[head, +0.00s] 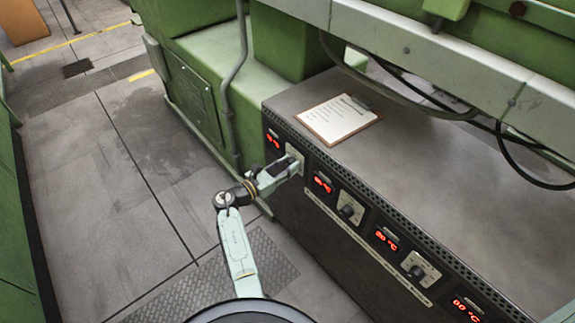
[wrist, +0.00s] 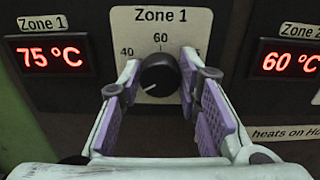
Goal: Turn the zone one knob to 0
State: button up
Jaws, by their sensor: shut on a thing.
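The zone one knob (wrist: 160,76) is round and black, on a beige plate (wrist: 193,18) labelled "Zone 1" with 40 and 60 marked above it. Its white pointer line points to the lower left. The Zone 1 display (wrist: 50,57) left of it reads 75 °C in red. My gripper (wrist: 160,66) has its purple-padded fingers on both sides of the knob, shut on it. In the head view my gripper (head: 293,166) reaches the panel's left end and hides the knob. The number at the pointer cannot be read.
The Zone 2 display (wrist: 290,62) reads 60 °C. More knobs, such as the one to the right (head: 347,211), line the panel. A clipboard (head: 337,118) lies on the cabinet top. A beam (head: 420,62) and cables hang above it. The floor at left is open.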

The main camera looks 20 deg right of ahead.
jog(key=shift+s+f, duration=0.1)
jog(key=o, duration=1.1)
jog(key=shift+o, duration=0.2)
jog(key=shift+a, duration=0.1)
jog(key=v, duration=1.1)
jog(key=shift+a, duration=0.4)
